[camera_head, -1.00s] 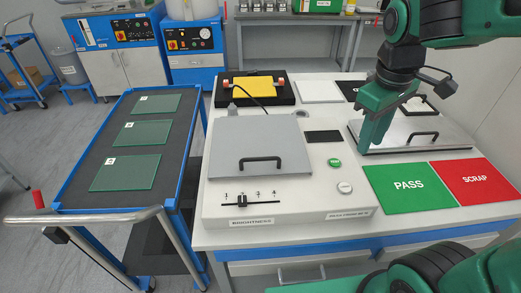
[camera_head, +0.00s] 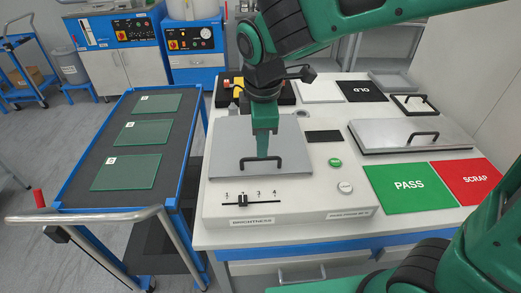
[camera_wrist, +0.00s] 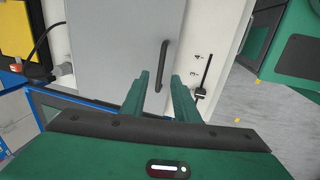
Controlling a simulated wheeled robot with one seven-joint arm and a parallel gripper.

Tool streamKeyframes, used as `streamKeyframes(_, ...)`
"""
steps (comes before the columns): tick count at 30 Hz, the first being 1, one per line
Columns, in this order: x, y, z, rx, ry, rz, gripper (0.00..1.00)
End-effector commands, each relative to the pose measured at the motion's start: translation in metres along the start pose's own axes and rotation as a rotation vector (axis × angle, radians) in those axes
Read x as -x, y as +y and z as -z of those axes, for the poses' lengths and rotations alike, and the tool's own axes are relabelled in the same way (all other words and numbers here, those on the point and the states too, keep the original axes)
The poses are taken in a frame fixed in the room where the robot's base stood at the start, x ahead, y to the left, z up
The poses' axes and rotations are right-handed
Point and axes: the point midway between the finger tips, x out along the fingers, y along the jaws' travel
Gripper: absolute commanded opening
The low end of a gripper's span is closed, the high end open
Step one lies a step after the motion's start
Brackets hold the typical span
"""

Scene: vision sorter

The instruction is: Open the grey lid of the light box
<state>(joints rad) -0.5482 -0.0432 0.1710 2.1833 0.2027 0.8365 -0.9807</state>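The light box (camera_head: 300,205) is a white unit on the table with a brightness slider (camera_head: 243,200) at its front. Its grey lid (camera_head: 225,140) lies flat and closed on top. The lid's black handle (camera_head: 245,161) is near its front edge. My gripper (camera_head: 263,156) is above the lid, pointing down close to the handle. In the wrist view the handle (camera_wrist: 163,66) lies ahead of and between the two green fingers (camera_wrist: 160,85), which are apart. I cannot tell whether they touch the handle.
A second grey lid with a handle (camera_head: 385,135) is on the right. Green PASS (camera_head: 395,200) and red SCRAP (camera_head: 470,168) mats lie at the front right. A blue cart with several glass plates (camera_head: 125,172) stands on the left. A green button (camera_head: 335,162) is right of the lid.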

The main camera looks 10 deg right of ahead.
Motion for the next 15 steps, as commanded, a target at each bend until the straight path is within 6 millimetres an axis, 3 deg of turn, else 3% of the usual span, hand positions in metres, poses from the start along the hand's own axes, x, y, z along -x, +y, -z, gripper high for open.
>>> streamKeyframes(6, -0.033, -0.001, -0.001, -0.001, -0.002, 0.003, 0.28)
streamKeyframes(15, -0.047, 0.0, -0.001, -0.002, 0.0, 0.001, 0.28)
